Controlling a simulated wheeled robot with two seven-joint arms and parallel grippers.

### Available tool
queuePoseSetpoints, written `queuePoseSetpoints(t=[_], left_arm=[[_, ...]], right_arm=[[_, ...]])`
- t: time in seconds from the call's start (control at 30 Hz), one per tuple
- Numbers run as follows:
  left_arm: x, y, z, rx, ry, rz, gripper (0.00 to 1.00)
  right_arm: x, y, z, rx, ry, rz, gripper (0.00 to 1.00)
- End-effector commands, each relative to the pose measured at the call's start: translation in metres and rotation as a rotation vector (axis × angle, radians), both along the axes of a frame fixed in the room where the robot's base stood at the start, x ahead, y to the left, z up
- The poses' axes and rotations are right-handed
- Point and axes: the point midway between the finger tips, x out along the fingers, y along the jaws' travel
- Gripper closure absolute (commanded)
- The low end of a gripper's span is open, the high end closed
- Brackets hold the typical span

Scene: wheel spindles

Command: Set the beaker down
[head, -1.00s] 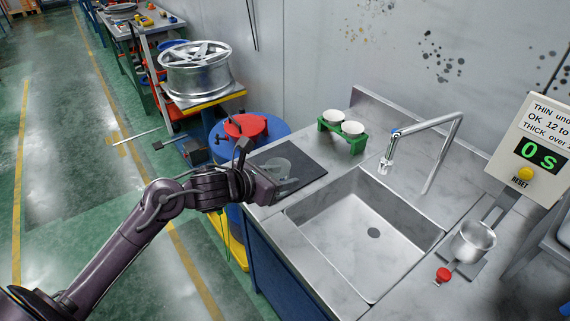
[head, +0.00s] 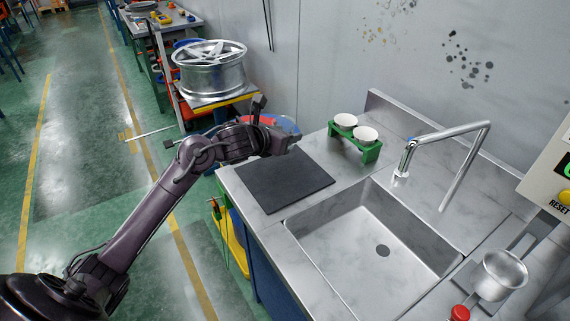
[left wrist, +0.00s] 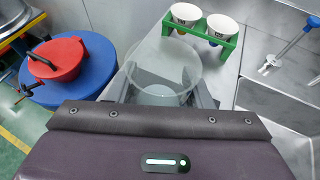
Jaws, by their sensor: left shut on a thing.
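The beaker (left wrist: 160,68) is clear and shows between the fingers of my left gripper (left wrist: 163,90) in the left wrist view. The gripper is shut on it. In the head view my left gripper (head: 284,139) is beyond the back left edge of the dark mat (head: 278,184), and the beaker is hidden there by the gripper and arm. The mat lies bare on the counter to the left of the sink. I cannot tell the gap between the beaker and the surface under it. My right gripper is in neither view.
A green rack (head: 356,140) with two white cups stands on the counter right of the gripper. The sink (head: 345,250) and tap (head: 445,135) lie further right.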

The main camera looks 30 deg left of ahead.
Motion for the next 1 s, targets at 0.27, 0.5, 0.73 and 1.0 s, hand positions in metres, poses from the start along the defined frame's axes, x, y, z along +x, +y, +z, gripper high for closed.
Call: queuePoseSetpoints(t=[0.27, 0.5, 0.73, 1.0], left_arm=[[0.000, 0.000, -0.051, -0.002, -0.001, 0.001, 0.79], [0.000, 0.000, -0.078, -0.002, 0.002, 0.001, 0.79], [0.000, 0.000, -0.099, 0.000, -0.002, 0.001, 0.79], [0.000, 0.000, -0.101, 0.002, -0.002, 0.000, 0.79]], right_arm=[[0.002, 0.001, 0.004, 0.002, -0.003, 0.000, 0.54], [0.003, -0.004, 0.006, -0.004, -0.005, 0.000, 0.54], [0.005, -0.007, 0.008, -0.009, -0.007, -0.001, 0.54], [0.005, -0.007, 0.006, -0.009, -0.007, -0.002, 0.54]])
